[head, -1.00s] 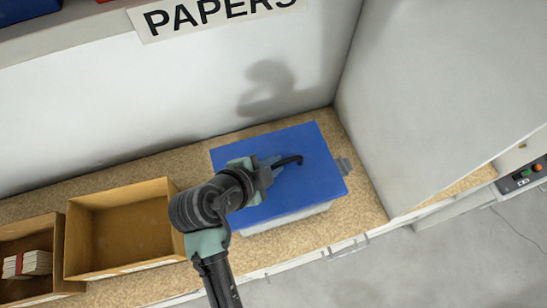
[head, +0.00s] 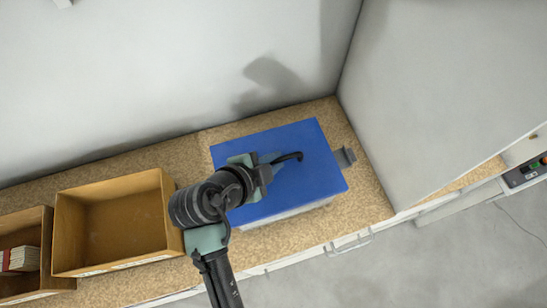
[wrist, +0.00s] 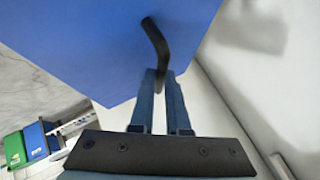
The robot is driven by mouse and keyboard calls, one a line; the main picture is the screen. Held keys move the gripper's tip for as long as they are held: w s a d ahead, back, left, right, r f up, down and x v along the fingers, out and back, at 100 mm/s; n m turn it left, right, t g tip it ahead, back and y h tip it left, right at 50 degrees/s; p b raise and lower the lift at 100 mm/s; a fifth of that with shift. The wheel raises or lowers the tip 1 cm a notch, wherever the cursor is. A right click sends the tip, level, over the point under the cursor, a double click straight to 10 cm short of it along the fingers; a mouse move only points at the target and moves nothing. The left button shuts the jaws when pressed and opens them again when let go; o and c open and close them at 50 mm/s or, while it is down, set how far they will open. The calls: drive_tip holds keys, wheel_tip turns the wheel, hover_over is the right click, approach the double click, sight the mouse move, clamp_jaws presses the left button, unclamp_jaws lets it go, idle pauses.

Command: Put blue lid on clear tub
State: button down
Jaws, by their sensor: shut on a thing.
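The blue lid (head: 300,187) is a flat, wide panel with a bent black handle (head: 290,157) on top. My gripper (head: 272,168) is shut on this handle. In the wrist view, the two fingers (wrist: 160,78) pinch the handle (wrist: 155,40), and the lid (wrist: 85,40) fills the upper left. The lid is over the clear tub (head: 290,214) and hides most of it. Only a pale strip of the tub shows under the lid's front edge. Whether the lid touches the rim I cannot tell. A grey tab (head: 345,157) shows beyond the lid's right edge.
An empty tan box (head: 112,225) stands on the speckled shelf to the left, with another box (head: 25,280) holding papers beside it. A back wall and a grey side panel (head: 430,90) bound the shelf. A pull handle (head: 350,243) is on the front edge.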

drive_tip(key=shift+f+b, duration=1.15)
drive_tip(key=shift+f, duration=0.35)
drive_tip(key=c, duration=0.8)
unclamp_jaws()
drive_tip(key=b+v, duration=0.2)
drive_tip(key=v, duration=1.1)
drive_tip(key=shift+r, duration=0.1)
drive_tip(key=shift+s+d, duration=0.1)
